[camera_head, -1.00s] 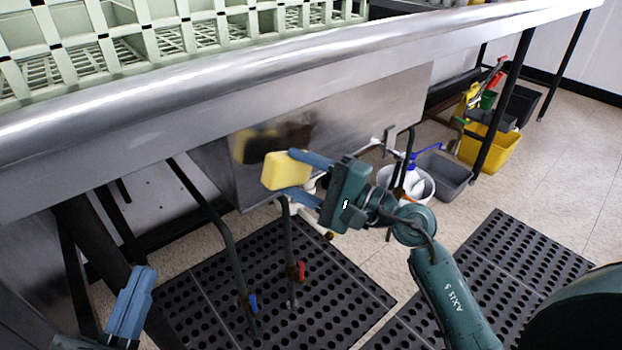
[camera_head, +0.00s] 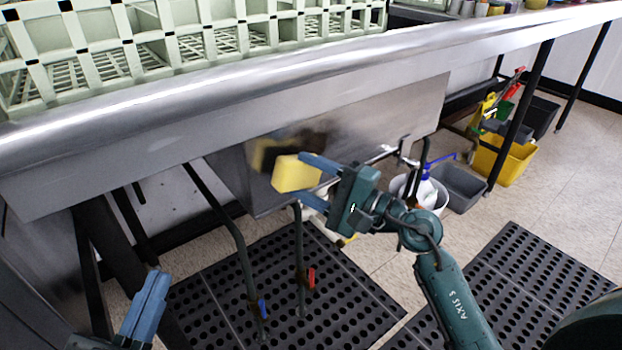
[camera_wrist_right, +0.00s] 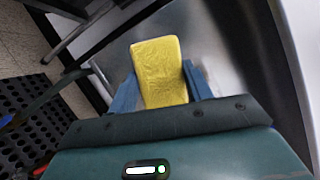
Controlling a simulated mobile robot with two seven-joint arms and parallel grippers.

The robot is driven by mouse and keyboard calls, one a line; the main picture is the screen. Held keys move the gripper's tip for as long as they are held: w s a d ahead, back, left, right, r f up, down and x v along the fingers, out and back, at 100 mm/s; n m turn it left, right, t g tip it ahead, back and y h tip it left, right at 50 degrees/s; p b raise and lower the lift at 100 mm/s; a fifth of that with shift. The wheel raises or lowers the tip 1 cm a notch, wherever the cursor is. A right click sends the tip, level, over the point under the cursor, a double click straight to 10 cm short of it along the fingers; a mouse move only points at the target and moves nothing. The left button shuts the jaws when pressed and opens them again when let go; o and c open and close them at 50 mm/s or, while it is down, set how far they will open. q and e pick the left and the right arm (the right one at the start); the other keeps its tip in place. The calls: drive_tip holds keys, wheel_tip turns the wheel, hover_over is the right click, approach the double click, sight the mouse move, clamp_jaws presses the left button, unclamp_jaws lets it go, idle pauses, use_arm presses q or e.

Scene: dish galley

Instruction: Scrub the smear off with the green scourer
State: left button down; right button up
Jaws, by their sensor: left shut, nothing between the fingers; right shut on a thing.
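My right gripper (camera_head: 312,184) is shut on a yellow sponge-like block (camera_head: 296,174), held just in front of the steel panel (camera_head: 385,118) under the counter. I cannot tell whether it touches the panel. The block also shows in the right wrist view (camera_wrist_right: 160,72), between the blue fingers. No green face of it shows. On the panel behind it are a yellowish patch and a dark patch (camera_head: 308,139). They look like reflections, and I cannot tell whether a smear is among them. My left gripper (camera_head: 153,292) is shut and empty at lower left.
The steel counter edge (camera_head: 250,82) runs above the panel, with a pale green dish rack (camera_head: 150,52) on top. Pipes with red and blue valve handles stand below, over a black perforated mat (camera_head: 350,290). A white bucket, grey bin (camera_head: 460,190) and yellow bucket (camera_head: 517,163) stand right.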

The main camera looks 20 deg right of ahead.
drive_tip(key=shift+w+a, duration=0.25)
drive_tip(key=shift+w, duration=0.4)
